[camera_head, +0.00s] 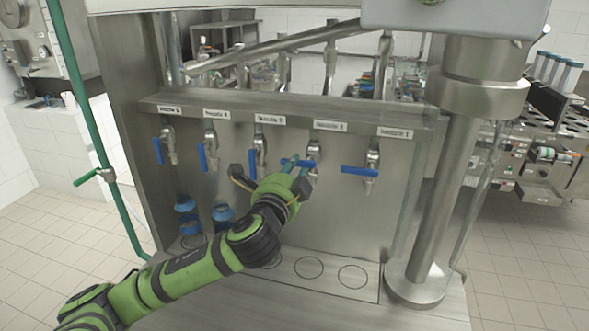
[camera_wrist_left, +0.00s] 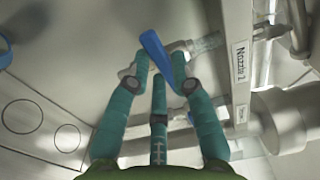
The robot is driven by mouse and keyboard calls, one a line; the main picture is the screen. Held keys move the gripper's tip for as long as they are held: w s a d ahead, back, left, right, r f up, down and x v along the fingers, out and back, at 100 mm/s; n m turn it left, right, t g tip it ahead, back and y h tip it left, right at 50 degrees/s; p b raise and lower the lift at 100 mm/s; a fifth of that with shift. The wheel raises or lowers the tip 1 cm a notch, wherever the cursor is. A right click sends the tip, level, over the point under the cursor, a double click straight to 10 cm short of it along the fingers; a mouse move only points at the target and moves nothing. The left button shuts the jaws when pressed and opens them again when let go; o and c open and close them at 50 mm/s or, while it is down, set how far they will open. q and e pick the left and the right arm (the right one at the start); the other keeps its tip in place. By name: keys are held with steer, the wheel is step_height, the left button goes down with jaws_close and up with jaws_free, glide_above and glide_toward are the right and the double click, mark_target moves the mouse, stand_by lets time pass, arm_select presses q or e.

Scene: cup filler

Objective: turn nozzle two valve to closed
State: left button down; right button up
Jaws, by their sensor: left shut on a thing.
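The nozzle two valve shows in the head view as a tap with a blue handle (camera_head: 297,163) under the "Nozzle 2" label (camera_head: 330,126). The handle lies about level, as the nozzle one handle does. My left gripper (camera_head: 297,171) reaches up to it from below, with its teal fingers at the handle. In the left wrist view the blue handle (camera_wrist_left: 153,46) runs between the fingertips, and the left gripper (camera_wrist_left: 160,66) is shut on it. The fingers and wrist partly hide the tap. The "Nozzle 2" label (camera_wrist_left: 240,64) is at the right. My right gripper is out of view.
The nozzle one handle (camera_head: 359,170) points left. Two blue bottles (camera_head: 187,214) stand below at left. A thick steel post (camera_head: 441,180) stands at right.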

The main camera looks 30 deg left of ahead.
arm_select(q)
steer(key=shift+a+r+m, duration=0.1)
steer(key=shift+r+m, duration=0.1)
steer(key=shift+m, duration=0.1)
stand_by(0.4)
steer(key=c, duration=1.1)
jaws_free()
steer(key=shift+o, duration=0.2)
steer(key=shift+f, duration=0.1)
steer(key=v, duration=0.7)
steer(key=shift+s, duration=0.2)
